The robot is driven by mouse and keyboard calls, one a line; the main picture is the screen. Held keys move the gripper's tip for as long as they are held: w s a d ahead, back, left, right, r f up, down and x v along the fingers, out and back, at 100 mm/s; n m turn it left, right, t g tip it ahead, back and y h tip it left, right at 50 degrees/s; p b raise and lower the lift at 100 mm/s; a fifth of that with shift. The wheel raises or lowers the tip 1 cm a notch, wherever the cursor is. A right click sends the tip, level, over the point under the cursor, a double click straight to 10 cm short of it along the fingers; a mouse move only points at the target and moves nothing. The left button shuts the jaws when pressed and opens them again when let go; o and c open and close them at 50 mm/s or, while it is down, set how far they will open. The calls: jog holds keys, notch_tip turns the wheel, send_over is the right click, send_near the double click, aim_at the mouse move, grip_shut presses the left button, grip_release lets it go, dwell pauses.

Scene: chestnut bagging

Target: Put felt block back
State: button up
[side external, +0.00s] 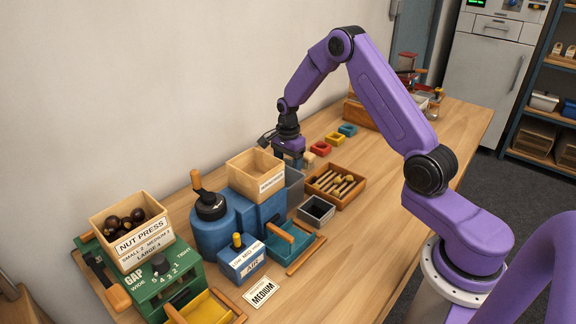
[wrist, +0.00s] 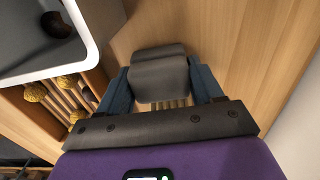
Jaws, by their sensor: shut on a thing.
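My gripper (wrist: 162,88) has two blue fingers closed on the sides of a dark grey block with rounded edges (wrist: 160,72), which looks like the felt block. The block sits between the fingers above the wooden table; whether it touches the table I cannot tell. In the side external view my gripper (side external: 291,160) is low beyond the blue machine, by the grey bin (side external: 294,186). The block cannot be made out clearly there.
A wooden tool tray (side external: 350,197) lies near my gripper; its yellow-knobbed tools show in the wrist view (wrist: 67,83). A grey container with a dark round thing inside (wrist: 95,50) is close at upper left. Red, yellow and teal trays (side external: 333,138) lie behind. The blue machine (side external: 212,232) stands in front.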

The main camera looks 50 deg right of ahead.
aim_at(288, 163)
jog(key=shift+f, duration=0.15)
jog(key=o, duration=1.3)
notch_tip(288, 163, up, 12)
jog(key=shift+r, duration=0.2)
